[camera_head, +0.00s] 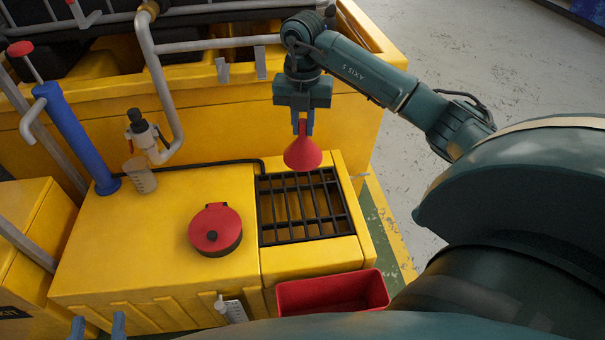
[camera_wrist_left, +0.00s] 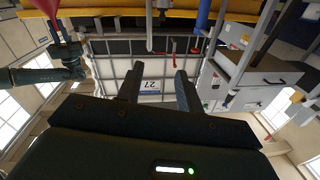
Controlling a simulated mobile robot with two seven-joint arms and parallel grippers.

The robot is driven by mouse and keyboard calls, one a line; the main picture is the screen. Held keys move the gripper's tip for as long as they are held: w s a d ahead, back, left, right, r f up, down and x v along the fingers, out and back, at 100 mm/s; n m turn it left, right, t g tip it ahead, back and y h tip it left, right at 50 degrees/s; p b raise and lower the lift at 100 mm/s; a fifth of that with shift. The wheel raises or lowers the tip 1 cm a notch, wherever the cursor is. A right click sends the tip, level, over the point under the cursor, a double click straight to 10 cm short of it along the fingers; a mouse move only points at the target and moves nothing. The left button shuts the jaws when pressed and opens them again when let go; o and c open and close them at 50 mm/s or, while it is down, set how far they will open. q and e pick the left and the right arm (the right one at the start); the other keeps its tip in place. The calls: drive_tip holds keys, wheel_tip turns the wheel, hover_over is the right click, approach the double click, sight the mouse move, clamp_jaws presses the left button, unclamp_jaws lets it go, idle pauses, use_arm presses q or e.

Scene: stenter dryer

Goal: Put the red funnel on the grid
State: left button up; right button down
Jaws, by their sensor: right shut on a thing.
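My right gripper (camera_head: 303,125) is shut on the narrow spout of the red funnel (camera_head: 303,153), whose wide mouth points down. The funnel hangs at the far edge of the black grid (camera_head: 305,206) and overlaps it in the picture; I cannot tell if it touches. The grid is set in the yellow machine top, with its bars bare. My left gripper (camera_head: 98,325) is open and empty at the bottom left edge; its spread fingers also show in the left wrist view (camera_wrist_left: 160,88). A red cone shape at that view's top left (camera_wrist_left: 47,8) seems to be the funnel.
A round red lidded can (camera_head: 215,230) stands left of the grid. A red bin (camera_head: 332,292) is in front of the grid. Pipes (camera_head: 215,45) run behind.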

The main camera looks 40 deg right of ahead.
sight(303, 152)
wheel_tip(303, 152, down, 21)
drive_tip(key=b, duration=0.6)
drive_tip(key=shift+r, duration=0.15)
use_arm(q)
drive_tip(key=shift+d+t+h, duration=0.7)
drive_tip(key=shift+d+h, duration=0.15)
drive_tip(key=shift+h, duration=0.15)
use_arm(e)
drive_tip(key=c, duration=1.3)
unclamp_jaws()
drive_tip(key=shift+c, duration=0.2)
drive_tip(key=shift+r, duration=0.1)
wheel_tip(303, 152, up, 11)
drive_tip(key=p, duration=0.4)
drive_tip(key=shift+r, duration=0.1)
drive_tip(key=shift+r+p, duration=0.3)
drive_tip(key=shift+r, duration=0.25)
use_arm(q)
drive_tip(key=shift+s+a+f+m+y, duration=0.15)
drive_tip(key=shift+a+m+y, duration=0.15)
drive_tip(key=shift+a+y, duration=0.2)
